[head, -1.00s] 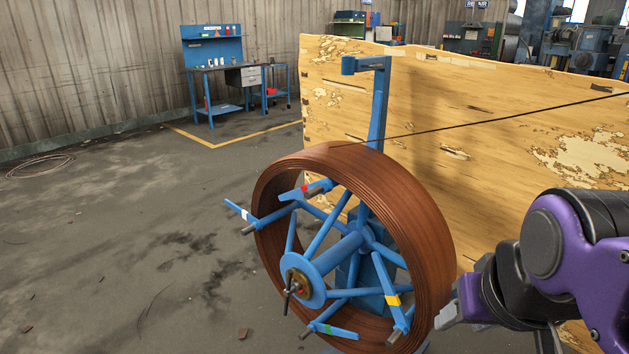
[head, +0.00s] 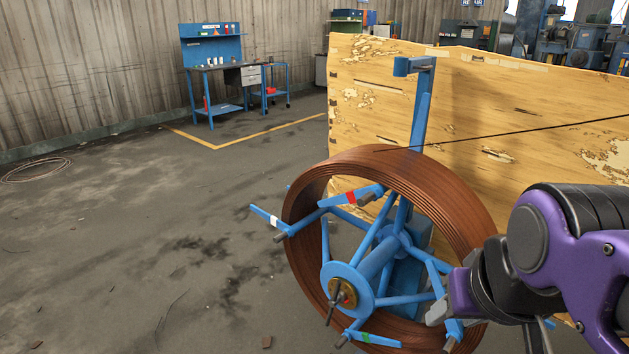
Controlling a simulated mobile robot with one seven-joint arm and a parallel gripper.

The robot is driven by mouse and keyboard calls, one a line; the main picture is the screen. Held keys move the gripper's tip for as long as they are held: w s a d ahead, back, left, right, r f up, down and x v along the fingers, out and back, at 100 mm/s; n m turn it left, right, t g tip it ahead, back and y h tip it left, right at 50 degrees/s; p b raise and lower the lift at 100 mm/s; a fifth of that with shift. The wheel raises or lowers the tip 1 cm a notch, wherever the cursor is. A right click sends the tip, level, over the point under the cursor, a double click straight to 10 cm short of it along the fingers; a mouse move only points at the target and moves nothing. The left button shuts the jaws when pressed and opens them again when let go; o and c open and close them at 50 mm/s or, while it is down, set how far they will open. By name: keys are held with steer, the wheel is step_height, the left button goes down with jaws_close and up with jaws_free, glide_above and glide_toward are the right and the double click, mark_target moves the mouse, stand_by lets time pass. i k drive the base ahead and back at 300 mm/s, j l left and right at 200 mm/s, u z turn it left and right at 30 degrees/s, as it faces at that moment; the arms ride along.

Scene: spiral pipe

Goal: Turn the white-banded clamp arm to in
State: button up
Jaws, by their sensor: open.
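The white-banded clamp arm (head: 262,213) is a short blue bar at the left of the blue spoked reel (head: 349,288). It sticks out up and left, past the rim of the brown coil (head: 458,210), with its white band near the middle. My gripper (head: 438,312) is at the lower right of the reel, overlapping the coil's right side in the picture. It is well to the right of and below the white-banded arm. Its grey fingers look empty, though their gap is hard to see from here. I cannot tell whether they touch the reel.
A central handle (head: 338,302) juts forward. A wooden panel (head: 500,105) and blue post (head: 421,105) stand behind.

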mark_target(273, 220)
steer(key=i+j, duration=0.1)
steer(key=j, duration=0.3)
steer(key=i+j, duration=0.1)
steer(key=j, duration=0.35)
steer(key=i+j, duration=0.1)
steer(key=j, duration=0.3)
steer(key=i+j, duration=0.15)
steer(key=j, duration=0.25)
